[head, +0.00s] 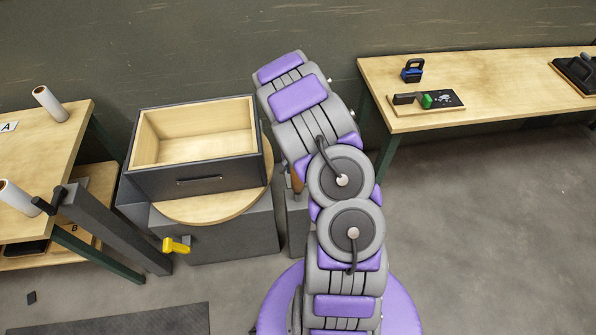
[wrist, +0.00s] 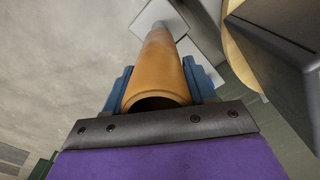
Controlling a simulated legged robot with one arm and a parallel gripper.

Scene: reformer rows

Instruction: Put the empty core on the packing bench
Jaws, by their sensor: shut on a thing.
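The empty core looks to be a hollow orange-brown tube (wrist: 160,72) in the wrist view, its open end facing me. My gripper (wrist: 160,88) is shut on it, one blue jaw on each side. The tube's far end meets a grey tip in front of a pale plate (wrist: 172,18); I cannot tell whether they are joined. In the head view a sliver of the brown tube (head: 297,180) shows beside my arm, which hides my gripper. Two wooden benches show, one at the right (head: 480,72) and one at the left (head: 75,122); I cannot tell which is the packing bench.
An open dark-sided box (head: 195,172) stands on a round wooden turntable (head: 215,207) with a yellow handle (head: 176,245). White rolls (head: 49,104) are on the left bench. A tray (head: 455,101) and a blue-black item (head: 412,71) sit on the right bench. Floor at right is clear.

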